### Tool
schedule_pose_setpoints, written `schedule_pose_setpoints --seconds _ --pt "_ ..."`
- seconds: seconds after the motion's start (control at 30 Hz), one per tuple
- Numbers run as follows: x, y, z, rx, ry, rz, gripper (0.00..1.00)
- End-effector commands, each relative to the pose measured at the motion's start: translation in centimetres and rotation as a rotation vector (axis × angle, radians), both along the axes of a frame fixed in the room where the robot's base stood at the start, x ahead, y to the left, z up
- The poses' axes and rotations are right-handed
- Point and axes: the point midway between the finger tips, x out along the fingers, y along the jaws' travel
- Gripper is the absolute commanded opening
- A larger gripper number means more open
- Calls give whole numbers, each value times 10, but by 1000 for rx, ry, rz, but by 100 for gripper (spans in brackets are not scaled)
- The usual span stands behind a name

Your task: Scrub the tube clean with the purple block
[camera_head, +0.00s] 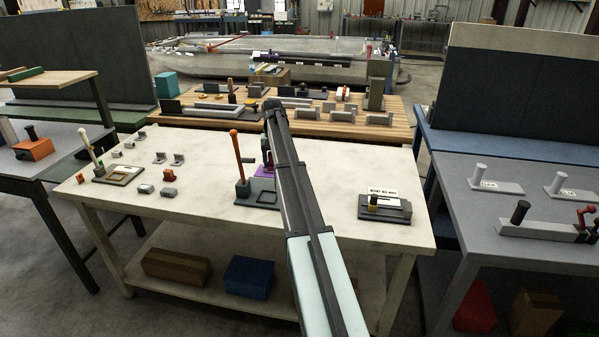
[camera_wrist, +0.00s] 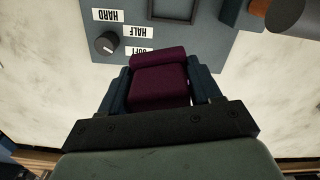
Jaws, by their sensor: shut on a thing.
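My gripper (camera_wrist: 160,88) is shut on the purple block (camera_wrist: 158,85), with a dark finger on each side of it. In the wrist view the block is over a grey-blue plate (camera_wrist: 190,50); I cannot tell whether it touches it. In the head view my arm hides most of the gripper, and a bit of purple block (camera_head: 263,171) shows just left of the arm. An upright orange-brown rod (camera_head: 238,158) with a rounded top stands in a dark socket left of the block. I cannot tell which thing is the tube.
The plate has a dark knob (camera_wrist: 106,43), labels HARD, HALF and partly hidden SOFT, and a square frame. On the white table (camera_head: 200,222), a dark fixture (camera_head: 385,209) stands right, and a stand with a pale rod (camera_head: 118,175) and several small grey pieces left.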

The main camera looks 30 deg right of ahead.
Motion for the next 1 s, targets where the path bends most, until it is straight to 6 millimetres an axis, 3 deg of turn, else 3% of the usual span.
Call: schedule_pose_setpoints --seconds 0.03,0.2,0.4,0.7,1.0 --pt "30 2 2 0 1 23 39" --pt "97 1 6 1 0 113 39" --pt "150 -18 12 0 -10 253 39" --pt "155 -20 13 -4 -22 459 39" --pt "155 -20 4 -2 -21 503 39"
